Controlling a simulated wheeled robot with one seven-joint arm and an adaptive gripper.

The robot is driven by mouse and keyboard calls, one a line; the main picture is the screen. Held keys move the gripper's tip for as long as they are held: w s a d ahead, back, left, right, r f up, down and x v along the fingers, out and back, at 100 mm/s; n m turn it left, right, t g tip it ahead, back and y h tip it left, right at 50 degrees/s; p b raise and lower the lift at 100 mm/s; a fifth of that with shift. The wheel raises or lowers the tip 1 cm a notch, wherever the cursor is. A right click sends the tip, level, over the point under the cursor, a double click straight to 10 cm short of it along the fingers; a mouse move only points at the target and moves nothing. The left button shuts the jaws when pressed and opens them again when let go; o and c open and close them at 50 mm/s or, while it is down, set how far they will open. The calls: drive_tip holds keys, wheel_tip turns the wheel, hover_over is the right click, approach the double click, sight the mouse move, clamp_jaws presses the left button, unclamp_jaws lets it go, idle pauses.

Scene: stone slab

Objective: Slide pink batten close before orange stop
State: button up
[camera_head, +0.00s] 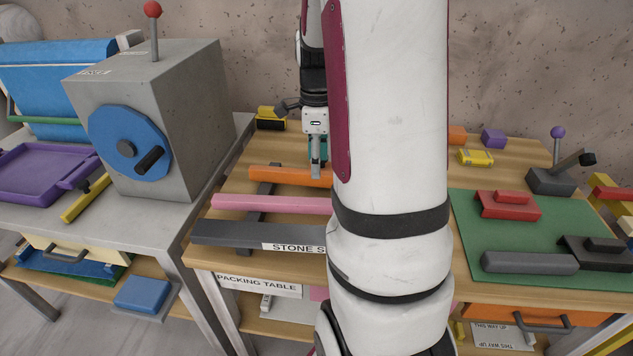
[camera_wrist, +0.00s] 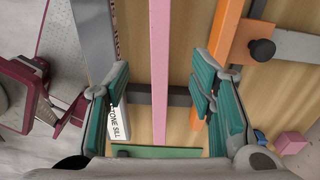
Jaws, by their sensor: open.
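The pink batten (camera_head: 270,203) is a long thin bar on the wooden table, between the orange stop (camera_head: 290,175) behind it and a grey bar labelled as a stone sill (camera_head: 225,232) in front. My arm hides their right parts in the head view. My gripper (camera_head: 318,165) points down and shows near the orange stop there. In the wrist view the pink batten (camera_wrist: 159,60) runs between the spread teal fingers of my gripper (camera_wrist: 160,95), with nothing gripped. The orange stop (camera_wrist: 227,35) lies apart from it to the right, with bare wood between. The fingers' height is unclear.
A dark crossbar (camera_head: 264,188) runs beneath the pink batten. A dark knob (camera_wrist: 262,50) stands beside the orange stop. A green mat (camera_head: 545,225) with red and dark pieces lies right. A grey box with a blue dial (camera_head: 185,110) stands left.

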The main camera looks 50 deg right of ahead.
sight(317, 201)
wheel_tip(317, 201, down, 12)
drive_tip(key=shift+f, duration=0.25)
idle(0.4)
clamp_jaws()
